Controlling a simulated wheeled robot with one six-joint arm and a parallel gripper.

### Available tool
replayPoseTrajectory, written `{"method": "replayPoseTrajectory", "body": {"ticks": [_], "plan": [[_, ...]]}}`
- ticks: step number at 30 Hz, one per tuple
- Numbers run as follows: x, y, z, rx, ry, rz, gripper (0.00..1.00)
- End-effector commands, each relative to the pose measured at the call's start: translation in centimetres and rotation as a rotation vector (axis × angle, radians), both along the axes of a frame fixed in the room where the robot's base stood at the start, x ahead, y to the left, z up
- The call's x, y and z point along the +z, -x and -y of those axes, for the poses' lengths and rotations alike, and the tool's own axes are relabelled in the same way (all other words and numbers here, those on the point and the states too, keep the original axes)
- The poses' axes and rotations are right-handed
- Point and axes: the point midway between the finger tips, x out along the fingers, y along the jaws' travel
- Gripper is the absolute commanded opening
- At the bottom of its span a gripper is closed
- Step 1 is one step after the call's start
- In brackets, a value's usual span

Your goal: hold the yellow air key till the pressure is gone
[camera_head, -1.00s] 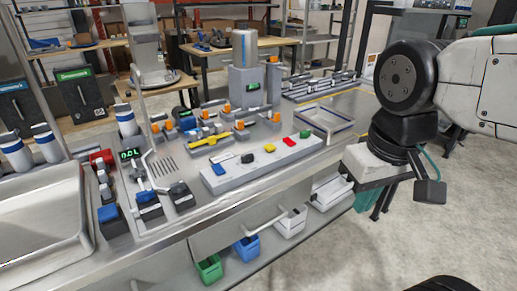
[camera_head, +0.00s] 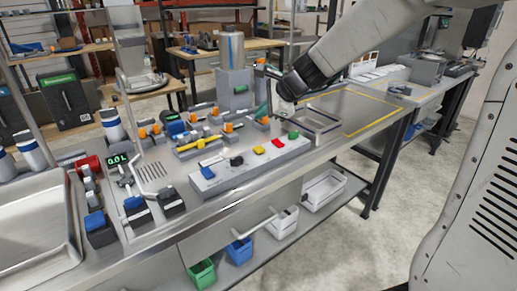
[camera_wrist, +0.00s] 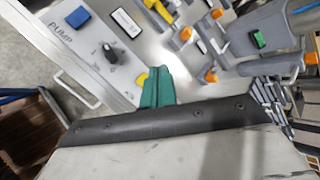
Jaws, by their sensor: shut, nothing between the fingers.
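The yellow air key (camera_head: 259,149) sits on the grey key panel (camera_head: 225,178) at the bench front, between a black knob (camera_head: 237,160) and a red key (camera_head: 278,142). My gripper (camera_head: 263,112) is above and behind the panel's right half in the head view. In the wrist view, my gripper's green fingers (camera_wrist: 158,88) are shut and empty. No pressure gauge is readable.
A blue key (camera_wrist: 77,17) marked PUMP is at the panel's other end. A green key (camera_head: 293,135) is at the right end. Behind stand valves with a yellow lever (camera_head: 200,143) and orange knobs. An open tray (camera_head: 318,122) lies to the right.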

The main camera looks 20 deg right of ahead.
Motion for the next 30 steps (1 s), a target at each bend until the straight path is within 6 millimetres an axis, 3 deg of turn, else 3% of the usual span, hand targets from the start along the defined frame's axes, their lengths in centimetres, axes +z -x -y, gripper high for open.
{"method": "replayPoseTrajectory", "body": {"ticks": [4, 17, 30], "plan": [[-0.7, -2.0, 0.8, -0.101, -0.060, -0.015, 0.00], [-1.0, -2.1, 0.8, -0.111, -0.067, -0.017, 0.00], [-6.5, -2.0, 0.8, -0.111, -0.067, -0.020, 0.00]]}}
